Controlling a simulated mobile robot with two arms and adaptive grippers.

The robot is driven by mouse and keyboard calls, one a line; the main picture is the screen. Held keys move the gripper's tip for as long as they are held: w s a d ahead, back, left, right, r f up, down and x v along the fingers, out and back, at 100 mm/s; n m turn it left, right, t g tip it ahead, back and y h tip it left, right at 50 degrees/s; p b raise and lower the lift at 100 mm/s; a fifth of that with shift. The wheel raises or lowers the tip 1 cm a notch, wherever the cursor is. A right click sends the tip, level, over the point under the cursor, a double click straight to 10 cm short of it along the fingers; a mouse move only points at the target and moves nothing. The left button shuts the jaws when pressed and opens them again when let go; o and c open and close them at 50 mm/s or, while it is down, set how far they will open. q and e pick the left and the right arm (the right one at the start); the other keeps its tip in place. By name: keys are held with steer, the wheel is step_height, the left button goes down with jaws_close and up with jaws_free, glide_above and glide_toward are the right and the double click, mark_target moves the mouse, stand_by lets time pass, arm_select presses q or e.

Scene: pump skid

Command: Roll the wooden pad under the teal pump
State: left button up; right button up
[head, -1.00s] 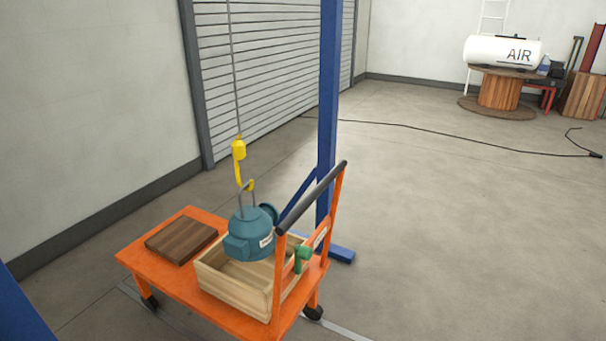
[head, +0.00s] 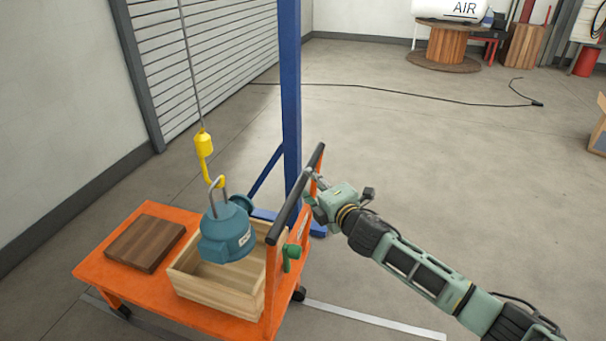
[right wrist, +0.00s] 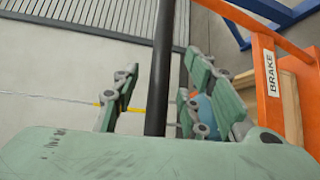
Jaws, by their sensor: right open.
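The teal pump (head: 227,236) hangs from a yellow hook (head: 204,145) on a cable. It hangs over the wooden crate (head: 215,295) at the right part of the orange cart (head: 95,268). The dark wooden pad (head: 146,243) lies flat on the cart, left of the crate. My right gripper (head: 313,192) is open at the upper part of the cart's black push handle (head: 290,208). In the right wrist view the black handle (right wrist: 160,70) runs between the spread fingers; contact cannot be told. My left gripper is not in view.
A green lever (head: 291,256) sits on the handle frame; a "BRAKE" label (right wrist: 271,73) shows on the orange post. A blue post (head: 290,100) stands behind the cart. A dark hose (head: 400,96) crosses the floor. The floor to the right is mostly clear.

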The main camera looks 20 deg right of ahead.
mark_target(308, 179)
steer(key=shift+x, duration=2.65)
steer(key=shift+a+f, duration=0.1)
jaws_close()
